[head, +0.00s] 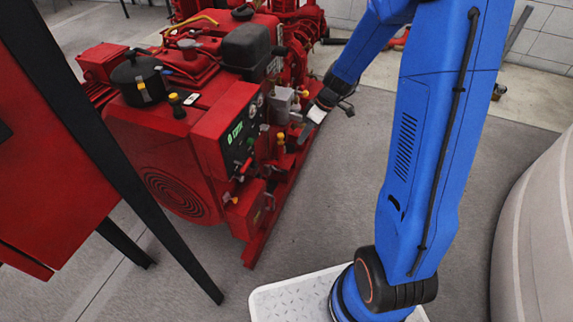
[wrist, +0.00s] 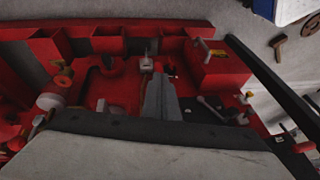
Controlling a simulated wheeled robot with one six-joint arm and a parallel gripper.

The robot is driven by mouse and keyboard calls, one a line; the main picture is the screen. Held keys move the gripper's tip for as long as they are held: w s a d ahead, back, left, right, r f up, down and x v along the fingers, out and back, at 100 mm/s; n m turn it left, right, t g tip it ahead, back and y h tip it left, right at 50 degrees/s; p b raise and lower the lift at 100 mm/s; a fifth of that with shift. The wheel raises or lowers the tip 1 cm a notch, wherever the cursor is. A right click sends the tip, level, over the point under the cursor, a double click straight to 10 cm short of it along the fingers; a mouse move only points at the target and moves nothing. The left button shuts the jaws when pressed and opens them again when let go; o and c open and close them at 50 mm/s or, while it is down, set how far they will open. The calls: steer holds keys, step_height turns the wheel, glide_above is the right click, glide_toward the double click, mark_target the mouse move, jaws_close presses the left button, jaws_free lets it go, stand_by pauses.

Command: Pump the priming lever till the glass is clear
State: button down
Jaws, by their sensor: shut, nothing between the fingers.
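The red pumpset (head: 180,155) stands at the left centre of the head view, with a dark control panel (head: 243,130) showing green characters. My gripper (head: 304,133) is at the pumpset's right side, close to small fittings. In the wrist view my gripper (wrist: 160,97) points into the red frame; its grey fingers are together and hold nothing. A small grey lever-like part (wrist: 210,104) lies just right of the fingers, apart from them. I cannot tell whether it is the priming lever. I cannot make out the glass or its state in either view.
A grey box (head: 283,103) and a yellow-topped fitting (head: 281,138) sit by the panel. A black pot-like part (head: 138,80) is on top of the pumpset. A pale rounded object (head: 540,235) is at right. Floor between is clear.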

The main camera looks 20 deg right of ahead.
steer(key=w+f+n, duration=0.1)
steer(key=w+f, duration=0.3)
steer(key=f, duration=0.6)
steer(key=shift+w+f+n+y, duration=0.3)
steer(key=shift+y, duration=0.1)
steer(key=shift+x, duration=4.95)
steer(key=shift+s+d, duration=0.1)
steer(key=shift+s, duration=0.05)
